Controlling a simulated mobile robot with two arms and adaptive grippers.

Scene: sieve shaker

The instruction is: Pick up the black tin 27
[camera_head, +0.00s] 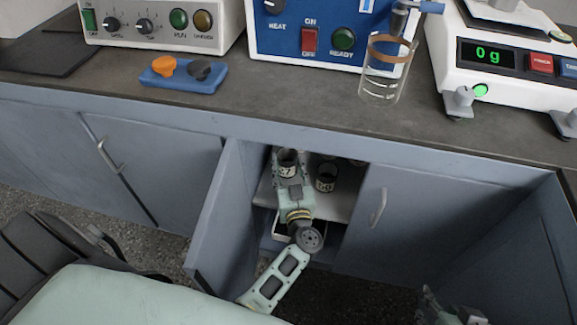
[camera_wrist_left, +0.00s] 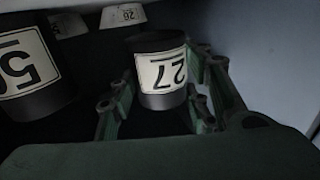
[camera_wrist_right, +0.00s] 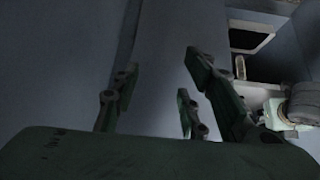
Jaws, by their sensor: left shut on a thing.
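The black tin 27 (camera_wrist_left: 160,72) has a white label and stands between the fingers of my left gripper (camera_wrist_left: 160,108) in the left wrist view. The label reads upside down there. In the head view the tin (camera_head: 288,163) shows at the end of my left gripper (camera_head: 288,176), inside the open cabinet. My left gripper is shut on the tin. I cannot tell whether the tin is clear of the shelf. My right gripper (camera_wrist_right: 150,95) is open and empty in the right wrist view, in front of a grey cabinet panel.
A tin marked 50 (camera_wrist_left: 32,75) stands close beside the held tin; it also shows in the head view (camera_head: 326,178). A tin marked 26 (camera_wrist_left: 123,15) is behind. The open cabinet door (camera_head: 228,205) borders the opening on the left. A glass beaker (camera_head: 383,80) stands on the counter above.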

